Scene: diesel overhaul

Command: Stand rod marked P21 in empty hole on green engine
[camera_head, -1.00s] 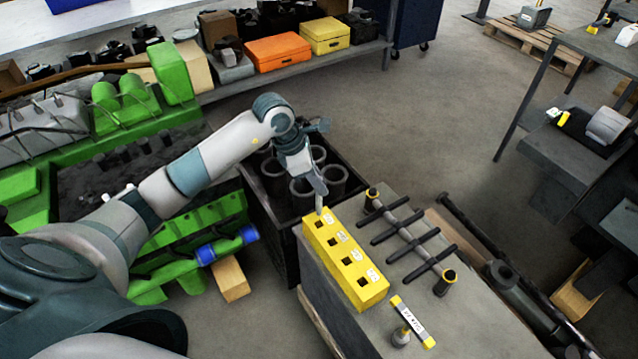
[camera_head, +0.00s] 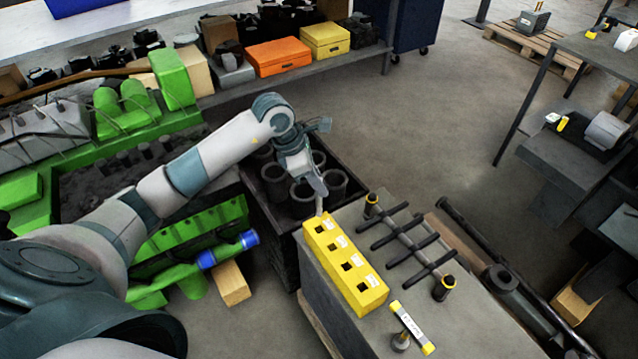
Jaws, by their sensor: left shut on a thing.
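My left gripper (camera_head: 319,191) is shut on a thin pale rod (camera_head: 319,206) at the far end of the yellow block (camera_head: 375,297). Only a short piece of the rod shows below the fingers, and no marking on it is readable. I cannot tell whether its lower end is still inside the block. The block has a row of square holes with white labels too small to read. The green engine (camera_head: 178,78) stands at the left, partly covered by my left arm. Its empty hole cannot be made out. My right gripper is not in view.
A black crate of grey cylinder sleeves (camera_head: 335,184) stands just behind the gripper. On the grey bench (camera_head: 470,320) are a dark rod rack (camera_head: 408,240) and a yellow-ended labelled bar (camera_head: 412,327). A shelf with orange (camera_head: 279,55) and yellow boxes (camera_head: 325,39) runs behind.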

